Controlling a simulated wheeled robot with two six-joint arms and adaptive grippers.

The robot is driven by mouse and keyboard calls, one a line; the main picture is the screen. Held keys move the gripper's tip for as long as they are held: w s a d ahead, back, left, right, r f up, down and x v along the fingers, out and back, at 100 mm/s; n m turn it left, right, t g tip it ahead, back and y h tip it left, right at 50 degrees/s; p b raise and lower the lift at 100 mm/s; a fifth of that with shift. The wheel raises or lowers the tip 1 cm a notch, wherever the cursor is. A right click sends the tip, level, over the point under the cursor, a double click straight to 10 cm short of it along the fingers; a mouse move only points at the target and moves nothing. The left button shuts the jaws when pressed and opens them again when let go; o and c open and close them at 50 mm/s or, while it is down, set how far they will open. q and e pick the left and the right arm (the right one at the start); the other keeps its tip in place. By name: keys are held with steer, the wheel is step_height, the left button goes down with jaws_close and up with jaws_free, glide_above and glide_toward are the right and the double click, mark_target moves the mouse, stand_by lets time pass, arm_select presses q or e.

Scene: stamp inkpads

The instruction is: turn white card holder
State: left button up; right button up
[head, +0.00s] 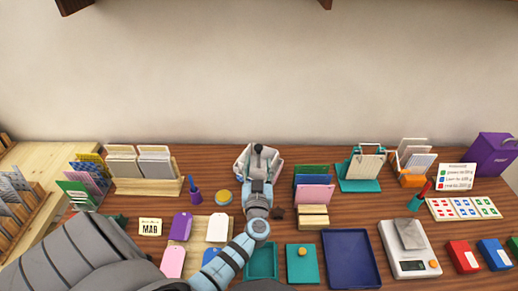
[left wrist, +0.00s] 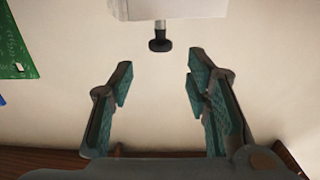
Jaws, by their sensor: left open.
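The white card holder (head: 243,160) stands at the back middle of the table, partly covered by my left gripper (head: 258,172). In the left wrist view, its white body (left wrist: 165,9) shows at the top edge, with a short grey stem and a dark knob (left wrist: 160,44) pointing down in the picture. My left gripper (left wrist: 160,78) is open and empty. The knob lies just beyond its fingertips, centred between them, and I see no contact. Most of the holder is outside the wrist view. My right gripper is not in view.
A rack of coloured cards (head: 314,185) stands close to the right of the holder. A yellow round pad (head: 223,197) and a purple pen cup (head: 195,196) are at its left. Trays and tags crowd the front. A green card (left wrist: 14,45) shows in the wrist view.

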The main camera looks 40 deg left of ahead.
mark_target(259, 150)
arm_select(q)
steer(key=b+x, duration=0.2)
steer(key=x, duration=0.6)
steer(key=shift+w+a+f+b, duration=0.2)
steer(key=shift+b, duration=0.15)
steer(key=shift+w+a+r, duration=0.15)
steer(key=shift+c, duration=0.4)
jaws_close()
